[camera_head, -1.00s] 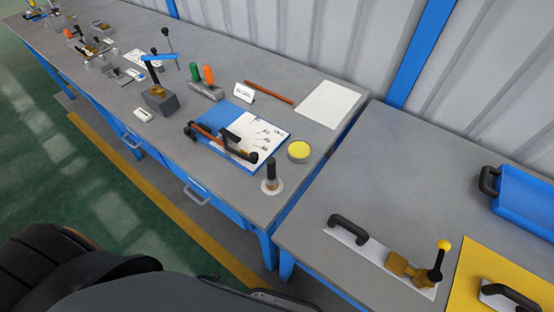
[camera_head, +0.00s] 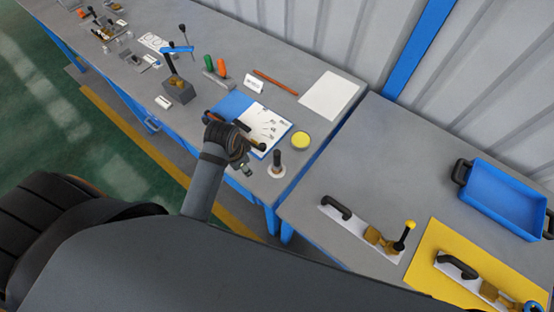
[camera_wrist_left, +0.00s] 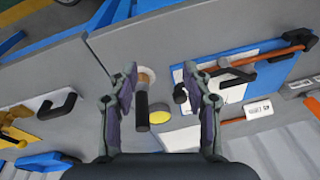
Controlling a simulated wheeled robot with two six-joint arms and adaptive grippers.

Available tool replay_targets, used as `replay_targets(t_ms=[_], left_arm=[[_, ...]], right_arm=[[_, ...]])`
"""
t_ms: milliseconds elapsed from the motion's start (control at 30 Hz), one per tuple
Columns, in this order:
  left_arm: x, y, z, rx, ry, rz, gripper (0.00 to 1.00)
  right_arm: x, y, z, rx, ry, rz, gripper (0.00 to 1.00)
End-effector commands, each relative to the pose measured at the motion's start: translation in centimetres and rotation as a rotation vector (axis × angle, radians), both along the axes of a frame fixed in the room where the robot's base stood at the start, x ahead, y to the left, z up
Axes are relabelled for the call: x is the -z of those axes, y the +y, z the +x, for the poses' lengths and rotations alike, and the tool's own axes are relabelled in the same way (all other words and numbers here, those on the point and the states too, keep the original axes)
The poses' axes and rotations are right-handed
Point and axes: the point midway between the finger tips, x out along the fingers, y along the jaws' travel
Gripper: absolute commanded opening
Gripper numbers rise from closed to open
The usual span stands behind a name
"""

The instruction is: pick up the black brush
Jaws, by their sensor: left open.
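The black brush (camera_head: 277,158) stands upright on the grey bench, with a black handle and a pale round base, near the bench's front right corner. In the left wrist view its black handle (camera_wrist_left: 142,108) shows between the fingers, nearer the left one in the picture. My left gripper (camera_head: 246,170) is just left of the brush in the head view, apart from it. In the left wrist view the left gripper (camera_wrist_left: 160,76) is open, with nothing held. My right gripper is not in view.
A yellow round lid (camera_head: 301,139) lies just behind the brush. A blue and white booklet (camera_head: 268,126) with tools on it lies to the left, partly hidden by my arm. A second bench (camera_head: 385,140) stands at the right with a blue tray (camera_head: 505,200).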

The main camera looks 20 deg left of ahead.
Motion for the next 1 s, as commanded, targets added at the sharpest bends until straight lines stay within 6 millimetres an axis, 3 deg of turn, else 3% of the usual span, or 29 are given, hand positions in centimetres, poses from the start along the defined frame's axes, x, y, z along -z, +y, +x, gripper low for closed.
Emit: replay_targets(t_ms=[300, 433, 667, 1000], left_arm=[[-3.0, -5.1, 6.5, 0.642, 0.088, -0.032, 0.49], [-4.6, -7.0, 8.1, 0.868, 0.103, -0.05, 0.49], [-4.7, -7.5, 8.5, 0.95, 0.109, -0.057, 0.49], [0.0, -8.3, 8.4, 0.948, 0.106, -0.055, 0.49]], right_arm=[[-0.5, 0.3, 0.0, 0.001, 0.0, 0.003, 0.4], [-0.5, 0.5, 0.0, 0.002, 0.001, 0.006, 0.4], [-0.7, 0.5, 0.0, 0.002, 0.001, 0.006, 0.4], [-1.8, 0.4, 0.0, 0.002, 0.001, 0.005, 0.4]])
